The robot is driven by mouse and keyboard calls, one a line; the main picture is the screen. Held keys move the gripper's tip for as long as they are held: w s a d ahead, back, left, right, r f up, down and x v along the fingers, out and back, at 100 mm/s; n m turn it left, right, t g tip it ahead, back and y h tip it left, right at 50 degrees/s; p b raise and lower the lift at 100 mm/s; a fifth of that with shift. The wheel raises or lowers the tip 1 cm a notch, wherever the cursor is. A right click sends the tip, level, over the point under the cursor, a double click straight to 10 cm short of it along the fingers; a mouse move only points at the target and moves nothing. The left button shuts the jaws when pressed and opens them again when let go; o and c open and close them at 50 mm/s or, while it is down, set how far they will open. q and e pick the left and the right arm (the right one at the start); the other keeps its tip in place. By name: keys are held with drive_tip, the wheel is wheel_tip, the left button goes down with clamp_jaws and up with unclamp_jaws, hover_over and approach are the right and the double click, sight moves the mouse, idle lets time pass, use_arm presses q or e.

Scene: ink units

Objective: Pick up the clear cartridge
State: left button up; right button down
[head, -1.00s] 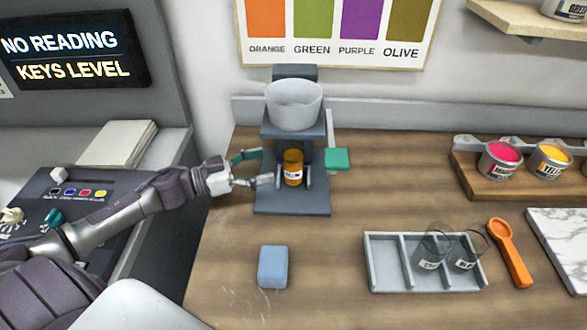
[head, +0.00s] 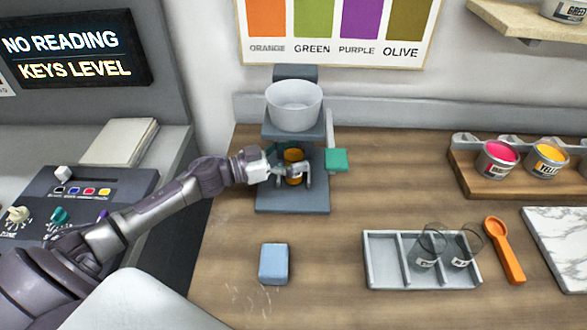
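A small cartridge with orange contents (head: 293,156) stands on the grey dispenser stand (head: 292,200), below its white hopper (head: 294,105). My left gripper (head: 291,174) reaches in from the left at this cartridge, its fingers overlapping the cartridge's lower part and covering most of its label. Whether the fingers grip it or only surround it is too small to tell. Two clear, empty-looking cartridges with white labels, one on the left (head: 426,250) and one on the right (head: 461,252), stand in the grey divided tray (head: 384,281) at right. My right gripper is out of view.
A blue block (head: 273,264) lies on the wooden counter in front of the stand. An orange scoop (head: 505,252) lies right of the tray. Paint tins sit in a wooden rack (head: 487,188) at the right. A teal paddle (head: 336,159) sticks out beside the stand.

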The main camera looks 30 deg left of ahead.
use_arm(q)
clamp_jaws()
idle(0.3)
drive_tip(key=shift+r, duration=1.55)
drive_tip(key=shift+s+a+b, duration=0.25)
drive_tip(key=shift+s+b, duration=0.05)
drive_tip(key=shift+b, duration=0.05)
drive_tip(key=v, duration=1.7)
drive_tip(key=shift+r, duration=0.25)
